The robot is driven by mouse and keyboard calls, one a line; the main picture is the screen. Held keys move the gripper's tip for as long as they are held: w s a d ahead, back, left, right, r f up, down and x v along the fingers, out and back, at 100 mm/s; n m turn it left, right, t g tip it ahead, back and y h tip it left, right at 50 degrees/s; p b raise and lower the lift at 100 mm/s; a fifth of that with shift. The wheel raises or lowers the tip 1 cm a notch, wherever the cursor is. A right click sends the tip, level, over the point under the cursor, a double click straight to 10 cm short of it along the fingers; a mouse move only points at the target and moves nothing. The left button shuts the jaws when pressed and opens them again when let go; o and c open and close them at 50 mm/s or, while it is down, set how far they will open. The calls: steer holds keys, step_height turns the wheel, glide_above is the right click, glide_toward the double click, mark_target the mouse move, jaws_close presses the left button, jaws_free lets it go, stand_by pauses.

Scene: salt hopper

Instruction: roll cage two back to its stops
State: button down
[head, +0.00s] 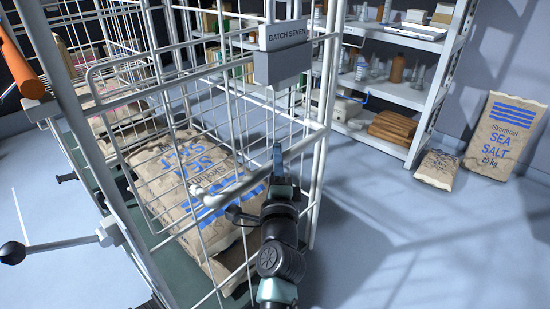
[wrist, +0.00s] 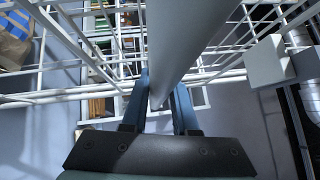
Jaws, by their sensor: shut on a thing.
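A white wire roll cage (head: 320,150) stands in front of me, with a grey plate reading "BATCH SEVEN" (head: 284,50) on its upper frame. No number shows on it, so I cannot tell from markings that it is cage two. Brown sea salt sacks (head: 190,165) lie inside on its base. My gripper (head: 278,165) is at the cage's near side, shut on its white push bar (head: 305,145). In the wrist view the bar (wrist: 185,40) runs between the two fingers of my gripper (wrist: 160,95). I cannot make out the stops.
More sacks (head: 115,100) sit behind at the left. A lever with a black knob (head: 12,252) juts out at lower left, and an orange handle (head: 15,60) above it. A loaded shelf (head: 410,95) and two salt sacks (head: 505,135) stand at the back right. The right floor is clear.

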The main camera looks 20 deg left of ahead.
steer(key=shift+d+f, duration=0.25)
steer(key=shift+f, duration=0.15)
steer(key=c, duration=0.8)
jaws_free()
steer(key=shift+w+d, duration=0.1)
steer(key=shift+o, duration=0.6)
steer(key=shift+r, duration=0.2)
steer(key=v, duration=1.3)
